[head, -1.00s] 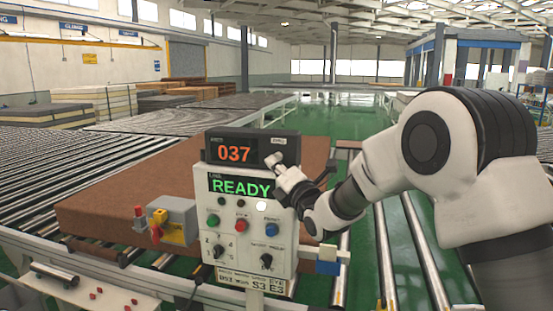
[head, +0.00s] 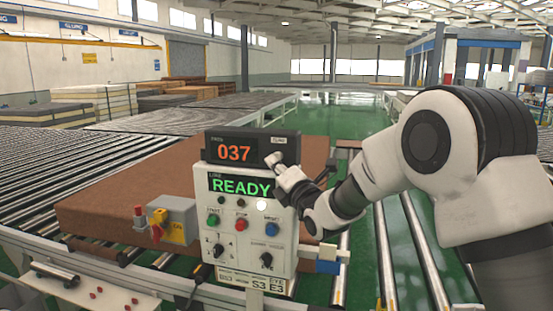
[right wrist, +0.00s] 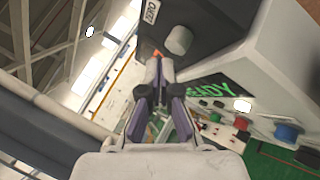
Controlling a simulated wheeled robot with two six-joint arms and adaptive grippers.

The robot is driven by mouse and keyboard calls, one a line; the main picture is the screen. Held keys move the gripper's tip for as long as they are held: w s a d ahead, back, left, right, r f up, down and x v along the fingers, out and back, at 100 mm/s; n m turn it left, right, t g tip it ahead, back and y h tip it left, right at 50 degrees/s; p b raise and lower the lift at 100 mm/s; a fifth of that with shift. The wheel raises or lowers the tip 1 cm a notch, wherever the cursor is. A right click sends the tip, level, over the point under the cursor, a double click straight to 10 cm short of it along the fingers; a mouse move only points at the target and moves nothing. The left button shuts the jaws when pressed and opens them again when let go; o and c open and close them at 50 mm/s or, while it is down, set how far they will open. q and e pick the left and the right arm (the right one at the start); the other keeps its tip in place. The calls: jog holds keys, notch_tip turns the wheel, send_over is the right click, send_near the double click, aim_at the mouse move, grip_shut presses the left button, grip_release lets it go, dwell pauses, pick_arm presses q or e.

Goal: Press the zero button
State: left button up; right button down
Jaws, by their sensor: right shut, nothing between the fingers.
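The black display unit (head: 210,148) on top of the control panel reads 037 in orange, with a small ZERO label (head: 278,140) at its right. The zero button is a grey round knob (right wrist: 178,40) below that label (right wrist: 151,13) in the right wrist view. In the head view the light button (head: 274,158) shows right beside the fingertips. My right gripper (head: 284,168) is shut and empty, close in front of the button. In the wrist view its fingertips (right wrist: 158,62) lie just below and left of the button; I cannot tell whether they touch. My left gripper is out of view.
The white control panel (head: 228,258) shows a green READY screen (head: 240,186), coloured buttons and two dark knobs. A grey box with a red switch (head: 175,218) stands at its left. A brown mattress (head: 110,198) lies behind it on rollers.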

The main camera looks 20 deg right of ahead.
jog(key=shift+w+d+b, duration=0.25)
jog(key=shift+w+b, duration=0.05)
jog(key=shift+w, duration=0.05)
jog(key=shift+w+d+r, duration=0.1)
jog(key=shift+w+d, duration=0.35)
jog(key=shift+w, duration=0.25)
dwell(1.3)
jog(key=shift+s+a, duration=0.1)
jog(key=shift+s+a+b, duration=0.6)
jog(key=shift+s+b, duration=0.3)
jog(key=shift+s, duration=0.05)
